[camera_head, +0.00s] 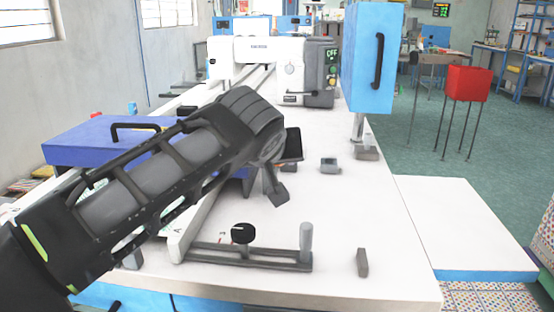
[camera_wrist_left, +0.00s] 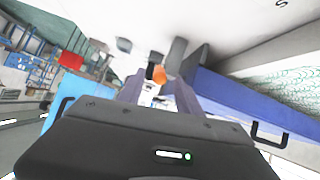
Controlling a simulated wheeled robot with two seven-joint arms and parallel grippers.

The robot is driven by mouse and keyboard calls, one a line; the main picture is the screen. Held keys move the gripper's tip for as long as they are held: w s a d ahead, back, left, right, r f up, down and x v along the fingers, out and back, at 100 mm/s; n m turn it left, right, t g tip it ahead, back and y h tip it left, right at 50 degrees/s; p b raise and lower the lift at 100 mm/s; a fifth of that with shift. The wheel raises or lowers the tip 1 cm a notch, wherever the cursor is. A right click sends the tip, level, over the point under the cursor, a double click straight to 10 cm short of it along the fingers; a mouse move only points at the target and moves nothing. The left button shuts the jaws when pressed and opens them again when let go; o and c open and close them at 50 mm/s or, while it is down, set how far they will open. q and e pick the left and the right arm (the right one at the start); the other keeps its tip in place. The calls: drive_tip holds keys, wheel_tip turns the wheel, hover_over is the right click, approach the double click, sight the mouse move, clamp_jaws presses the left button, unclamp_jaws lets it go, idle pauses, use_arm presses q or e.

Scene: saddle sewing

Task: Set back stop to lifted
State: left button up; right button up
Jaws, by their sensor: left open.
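My left gripper (camera_head: 275,192) hangs over the white table, right of the blue-purple box. In the left wrist view its two fingers (camera_wrist_left: 160,92) are open and apart. A small orange-tipped part (camera_wrist_left: 158,73) shows between and beyond the fingertips, with a grey upright piece (camera_wrist_left: 177,55) beside it. I cannot tell whether the fingers touch either one. No part is clearly marked as the back stop, so I cannot tell which it is or whether it is lifted. My arm hides much of this area in the head view. My right gripper is not in view.
A blue-purple box with a black handle (camera_head: 85,140) lies left. A grey bar with a black knob (camera_head: 243,234) and upright post (camera_head: 306,242) is in front. A small grey block (camera_head: 330,165) and a white machine (camera_head: 270,50) stand behind. The table's right side is mostly clear.

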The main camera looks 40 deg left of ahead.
use_arm(q)
drive_tip(key=v, duration=0.3)
drive_tip(key=shift+s+d+r, duration=0.15)
drive_tip(key=shift+s+r, duration=0.05)
drive_tip(key=shift+s, duration=0.1)
idle(0.3)
